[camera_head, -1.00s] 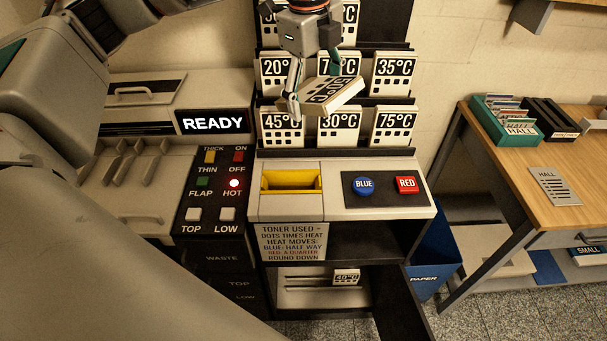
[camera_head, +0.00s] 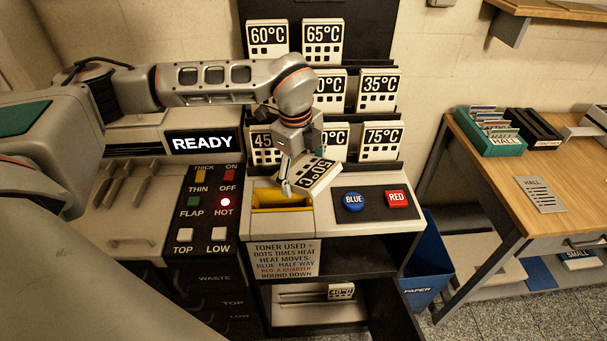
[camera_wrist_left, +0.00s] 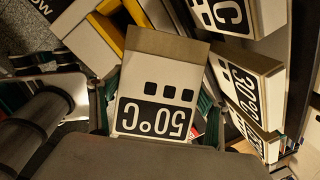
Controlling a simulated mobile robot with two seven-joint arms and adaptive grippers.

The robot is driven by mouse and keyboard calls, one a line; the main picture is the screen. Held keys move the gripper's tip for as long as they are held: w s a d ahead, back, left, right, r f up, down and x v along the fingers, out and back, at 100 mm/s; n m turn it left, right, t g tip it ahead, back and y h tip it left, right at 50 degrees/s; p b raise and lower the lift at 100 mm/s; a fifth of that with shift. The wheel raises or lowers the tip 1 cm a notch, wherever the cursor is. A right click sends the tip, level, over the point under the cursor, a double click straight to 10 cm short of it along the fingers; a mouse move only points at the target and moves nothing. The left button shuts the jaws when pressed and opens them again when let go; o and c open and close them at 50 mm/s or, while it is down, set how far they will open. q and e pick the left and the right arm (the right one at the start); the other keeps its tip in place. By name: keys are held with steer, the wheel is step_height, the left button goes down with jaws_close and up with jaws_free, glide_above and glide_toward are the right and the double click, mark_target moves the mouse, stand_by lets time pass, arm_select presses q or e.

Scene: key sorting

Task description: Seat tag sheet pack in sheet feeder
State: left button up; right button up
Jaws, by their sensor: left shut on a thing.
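My left gripper (camera_head: 303,172) is shut on a white block marked 50°C (camera_head: 319,174), with several black squares on its face. The block is tilted and held above the machine top, just right of the yellow-lined slot (camera_head: 283,200). In the left wrist view the 50°C block (camera_wrist_left: 155,100) sits between the two fingers, its label upside down, with a yellow edge beyond it. My right gripper is not in view. I cannot make out a tag sheet pack or a sheet feeder for certain.
A rack behind holds several temperature blocks, such as 75°C (camera_head: 382,137). Blue (camera_head: 354,201) and red (camera_head: 397,198) buttons lie right of the slot. A READY display (camera_head: 202,143) is left. A teal box (camera_head: 490,132) of cards stands on the right desk (camera_head: 575,185).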

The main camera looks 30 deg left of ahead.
arm_select(q)
steer(key=shift+f, duration=0.5)
steer(key=shift+f+b, duration=0.45)
steer(key=shift+f, duration=0.05)
steer(key=shift+f, duration=0.1)
steer(key=o, duration=1.3)
